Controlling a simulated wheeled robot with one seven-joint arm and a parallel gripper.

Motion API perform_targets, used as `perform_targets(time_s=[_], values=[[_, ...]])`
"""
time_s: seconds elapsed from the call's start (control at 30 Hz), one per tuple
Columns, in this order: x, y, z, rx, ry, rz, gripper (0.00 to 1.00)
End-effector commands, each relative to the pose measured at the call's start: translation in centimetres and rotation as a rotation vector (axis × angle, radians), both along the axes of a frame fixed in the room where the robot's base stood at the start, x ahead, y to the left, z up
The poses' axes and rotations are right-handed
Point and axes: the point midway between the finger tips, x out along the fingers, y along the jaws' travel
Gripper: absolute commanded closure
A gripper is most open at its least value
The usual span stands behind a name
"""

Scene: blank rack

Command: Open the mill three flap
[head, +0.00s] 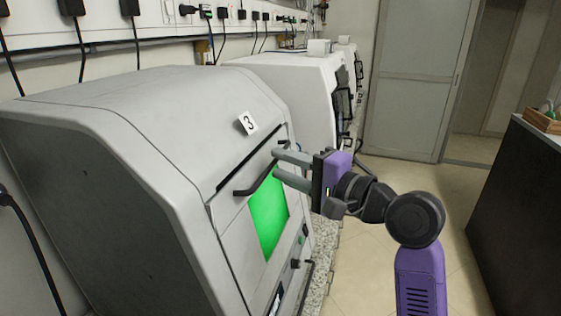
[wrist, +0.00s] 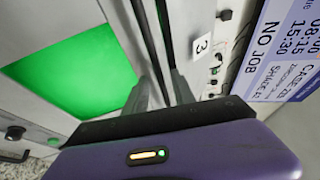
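Mill three (head: 120,130) is the large grey machine at the left of the head view, with a "3" label (head: 247,123) on its sloped top. Its front flap has a green window (head: 268,218) and a dark bar handle (head: 257,178) along the upper edge. The flap looks shut. My gripper (head: 276,162) is at the right part of this handle, its two fingers apart. In the wrist view the dark handle bar (wrist: 153,45) runs between the fingers (wrist: 160,88), with a gap visible, so it does not look clamped. The green window (wrist: 80,70) lies left of it.
More white machines (head: 300,85) stand behind mill three along the wall. Cables hang from a wall power rail (head: 165,20). A dark counter (head: 520,200) with a wooden tray (head: 543,121) is at the right. The tiled floor between is clear.

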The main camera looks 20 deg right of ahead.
Motion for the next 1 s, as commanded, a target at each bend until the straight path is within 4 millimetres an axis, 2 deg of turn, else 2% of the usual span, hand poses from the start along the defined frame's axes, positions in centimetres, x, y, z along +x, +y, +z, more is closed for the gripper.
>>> perform_targets(time_s=[0.13,0.4,0.57,0.6,1.0], values=[[0.89,0.43,0.02,-0.001,0.000,0.000,0.69],[1.02,0.50,-0.02,-0.001,-0.002,0.000,0.69],[1.01,0.48,-0.02,-0.002,-0.001,-0.001,0.98],[1.01,0.48,-0.03,-0.002,-0.001,-0.001,1.00],[1.00,0.47,-0.07,-0.002,-0.001,-0.001,1.00]])
